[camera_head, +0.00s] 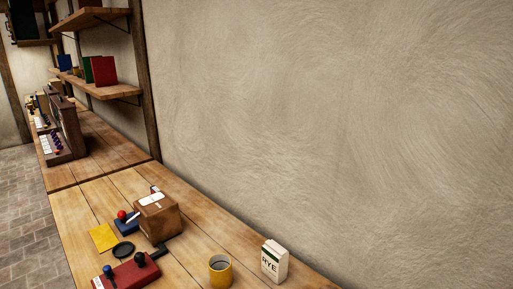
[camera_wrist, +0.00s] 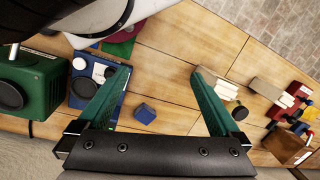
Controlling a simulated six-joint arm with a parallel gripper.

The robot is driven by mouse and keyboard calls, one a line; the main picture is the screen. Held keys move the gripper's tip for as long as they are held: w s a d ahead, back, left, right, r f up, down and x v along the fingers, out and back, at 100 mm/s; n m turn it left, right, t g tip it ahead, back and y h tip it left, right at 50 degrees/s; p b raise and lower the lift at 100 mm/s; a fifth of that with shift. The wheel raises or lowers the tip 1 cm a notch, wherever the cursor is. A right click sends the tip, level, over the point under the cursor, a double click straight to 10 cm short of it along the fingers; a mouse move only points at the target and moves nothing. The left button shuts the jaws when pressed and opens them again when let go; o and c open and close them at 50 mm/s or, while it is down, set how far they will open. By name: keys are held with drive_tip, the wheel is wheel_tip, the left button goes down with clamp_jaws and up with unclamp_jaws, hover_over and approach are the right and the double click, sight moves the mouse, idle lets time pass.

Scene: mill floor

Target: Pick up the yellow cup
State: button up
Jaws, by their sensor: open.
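The yellow cup (camera_head: 220,272) stands upright on the wooden table in the head view, near the bottom edge, with its open top showing. It is left of a white carton (camera_head: 274,262) marked RYE, and apart from it. I cannot make out the cup in the wrist view. My gripper (camera_wrist: 160,82) shows only in the wrist view. Its two green fingers are spread wide with nothing held between them. A small blue block (camera_wrist: 145,113) on the table shows in the gap, beyond the fingers.
In the head view, a brown box (camera_head: 158,218), a red case (camera_head: 127,274), a black disc (camera_head: 123,250) and a yellow square (camera_head: 104,237) lie left of the cup. A wall rises behind. In the wrist view, a green box (camera_wrist: 28,84) is at left and a brown box (camera_wrist: 289,145) at right.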

drive_tip(key=w+f+n+t+h, duration=0.1)
drive_tip(key=w+f+n+t, duration=0.15)
drive_tip(key=w, duration=0.85)
drive_tip(key=n+t+y, duration=0.5)
drive_tip(key=n+t, duration=0.2)
drive_tip(key=t, duration=0.4)
approach(217, 257)
drive_tip(key=w, duration=0.1)
drive_tip(key=w+a, duration=0.1)
drive_tip(key=w+f, duration=0.1)
drive_tip(key=shift+w+a+n, duration=0.15)
drive_tip(key=shift+a+n, duration=0.2)
drive_tip(key=shift+a, duration=0.05)
drive_tip(key=x, duration=0.5)
drive_tip(key=shift+w+d+f, duration=0.1)
drive_tip(key=shift+w+f, duration=0.15)
drive_tip(key=shift+w, duration=0.15)
clamp_jaws()
